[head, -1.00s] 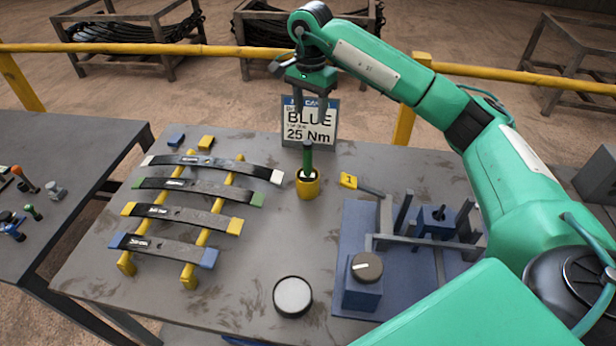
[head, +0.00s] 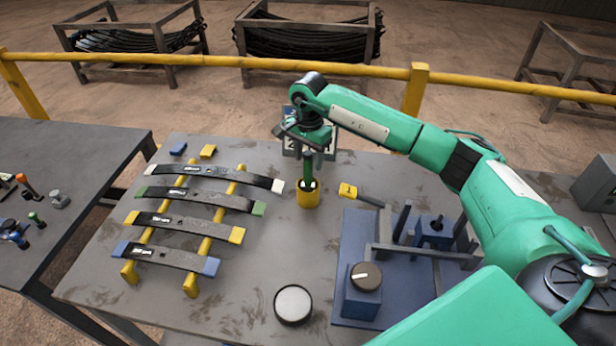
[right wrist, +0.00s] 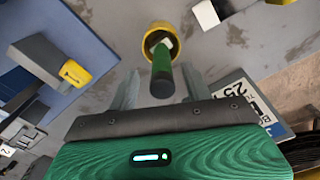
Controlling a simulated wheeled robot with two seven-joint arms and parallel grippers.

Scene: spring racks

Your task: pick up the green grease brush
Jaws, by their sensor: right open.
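The green grease brush (head: 308,166) stands upright in a yellow cup (head: 308,197) near the middle of the table. In the right wrist view the brush's green handle (right wrist: 161,75) points up toward the camera, with the yellow cup (right wrist: 153,36) around its base. My right gripper (head: 308,155) is just above the cup, at the top of the handle. In the right wrist view its two open fingers (right wrist: 160,90) lie on either side of the handle, with a gap to each. My left gripper is not in view.
Several dark leaf springs with coloured ends lie across a yellow rack (head: 197,250) at left. A blue fixture (head: 350,230) with a knob stands at right. A card sign (head: 296,145) stands behind the cup. A white-topped round tin (head: 293,304) sits in front.

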